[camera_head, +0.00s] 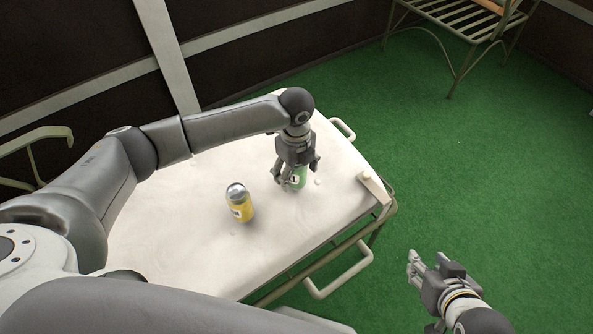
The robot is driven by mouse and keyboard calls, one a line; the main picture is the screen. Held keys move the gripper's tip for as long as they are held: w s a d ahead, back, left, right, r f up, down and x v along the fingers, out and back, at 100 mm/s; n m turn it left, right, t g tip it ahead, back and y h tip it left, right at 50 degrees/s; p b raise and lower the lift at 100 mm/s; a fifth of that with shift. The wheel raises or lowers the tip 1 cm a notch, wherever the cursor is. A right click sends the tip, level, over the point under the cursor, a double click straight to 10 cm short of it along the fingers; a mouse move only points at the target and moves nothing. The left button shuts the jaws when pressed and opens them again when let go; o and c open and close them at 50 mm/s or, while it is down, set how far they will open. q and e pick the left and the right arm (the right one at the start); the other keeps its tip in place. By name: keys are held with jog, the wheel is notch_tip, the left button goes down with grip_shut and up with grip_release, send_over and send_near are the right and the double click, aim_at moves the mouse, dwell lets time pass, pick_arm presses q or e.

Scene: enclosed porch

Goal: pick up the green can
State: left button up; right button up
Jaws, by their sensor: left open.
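The green can (299,178) stands on the white top of a cart (185,210), near its right side. My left gripper (296,176) points down over the can from above, its open fingers around the can's upper part. The fingers and palm hide the can's top and part of its side, and I cannot tell whether they touch it. My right gripper (428,262) is off to the lower right, beyond the cart's edge, empty, with its fingers apart.
A yellow can (240,206) with a grey top stands on the cart, left of the green can. A small pale block (374,187) lies at the cart's right edge. The cart has metal handles (340,270). A slatted bench (465,15) stands behind on green carpet.

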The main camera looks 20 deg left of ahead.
pick_arm(q)
jog(key=c, duration=1.3)
jog(key=shift+r, duration=0.1)
